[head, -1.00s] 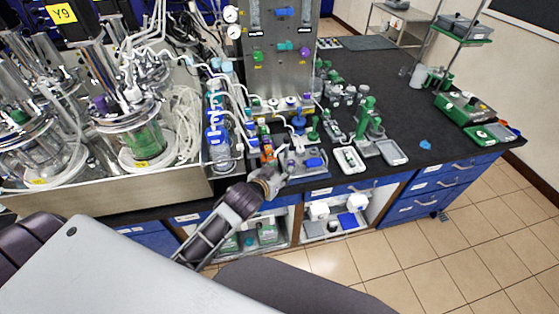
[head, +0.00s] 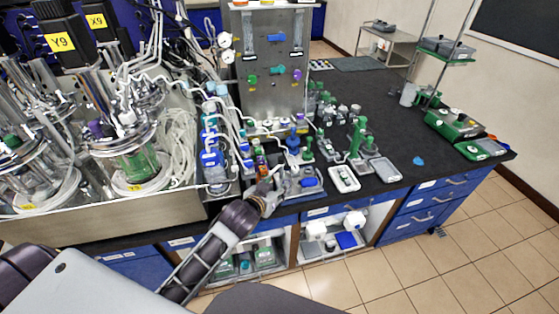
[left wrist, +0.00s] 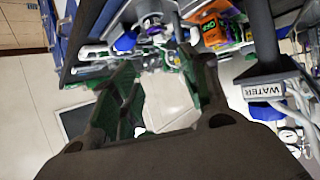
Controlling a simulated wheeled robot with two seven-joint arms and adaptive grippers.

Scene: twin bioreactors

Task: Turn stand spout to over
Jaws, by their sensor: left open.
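My left gripper (head: 274,181) is at the front edge of the black bench, beside a grey tray with a blue piece (head: 309,182). In the left wrist view its two dark fingers (left wrist: 162,66) are apart, with no object clearly held between them. Small stands with green and blue parts stand just behind, including a blue-topped one (head: 293,141) and a tall green one (head: 357,138). I cannot tell which part is the stand spout or which way it points. My right gripper is not in view.
Bioreactor vessels (head: 125,160) and looped tubing stand at the left. A bottle with blue parts (head: 213,150) is left of the gripper. A steel panel (head: 268,80) rises behind. An orange box (left wrist: 212,30) and a WATER label (left wrist: 264,91) show close by. Bench at right is clearer.

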